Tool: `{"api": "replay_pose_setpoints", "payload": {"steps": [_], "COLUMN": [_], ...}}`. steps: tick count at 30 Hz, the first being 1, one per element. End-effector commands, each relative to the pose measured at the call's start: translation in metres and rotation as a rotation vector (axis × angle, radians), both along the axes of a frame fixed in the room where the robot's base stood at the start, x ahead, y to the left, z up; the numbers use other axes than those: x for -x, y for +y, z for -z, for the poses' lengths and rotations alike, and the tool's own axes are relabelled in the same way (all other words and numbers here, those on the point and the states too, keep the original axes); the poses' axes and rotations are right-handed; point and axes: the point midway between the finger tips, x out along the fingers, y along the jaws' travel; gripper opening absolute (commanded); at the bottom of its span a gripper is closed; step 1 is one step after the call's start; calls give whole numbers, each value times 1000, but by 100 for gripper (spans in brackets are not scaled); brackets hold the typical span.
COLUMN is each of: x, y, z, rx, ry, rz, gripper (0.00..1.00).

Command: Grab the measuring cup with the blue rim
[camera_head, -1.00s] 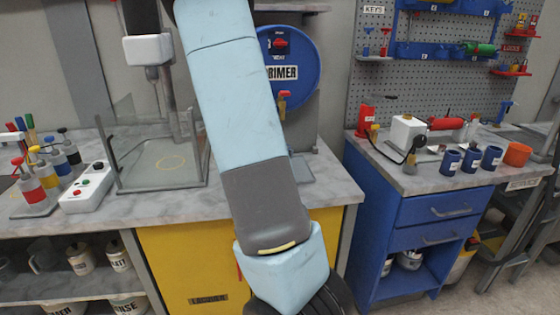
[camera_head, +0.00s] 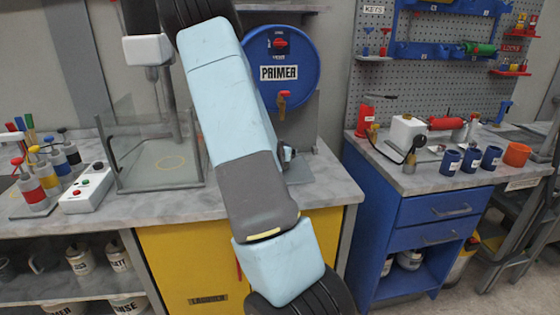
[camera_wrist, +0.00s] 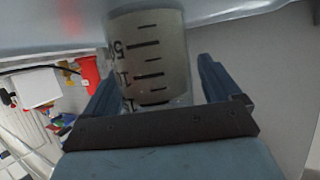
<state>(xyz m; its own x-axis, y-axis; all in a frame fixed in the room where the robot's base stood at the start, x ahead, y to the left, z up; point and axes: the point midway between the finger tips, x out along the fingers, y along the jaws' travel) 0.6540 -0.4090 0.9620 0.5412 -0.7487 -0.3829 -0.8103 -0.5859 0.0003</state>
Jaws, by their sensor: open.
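A clear measuring cup with black graduation marks (camera_wrist: 150,60) stands out in the wrist view, between the two blue fingers of my gripper (camera_wrist: 158,75). The fingers are open, one on each side of the cup, and I cannot tell whether either touches it. The cup's rim is not clearly visible, so I cannot make out its colour. In the head view, only a dark bit of my gripper (camera_head: 286,152) shows at the right edge of my arm, over the back of the left bench. The cup is hidden behind my arm there.
A blue PRIMER drum (camera_head: 285,62) with an orange tap stands behind my arm. A glass-walled box (camera_head: 150,165) is to the left on the marble bench (camera_head: 100,205). Blue cups (camera_head: 471,160) and an orange cup (camera_head: 516,154) stand on the right bench.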

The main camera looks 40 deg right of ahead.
Motion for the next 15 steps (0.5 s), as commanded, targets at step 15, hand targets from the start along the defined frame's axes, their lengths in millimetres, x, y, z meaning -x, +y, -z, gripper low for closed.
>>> {"api": "replay_pose_setpoints", "payload": {"steps": [15], "x": [-1], "y": [0], "z": [0], "rx": [0], "ry": [0], "rz": [-1], "gripper": [64]}}
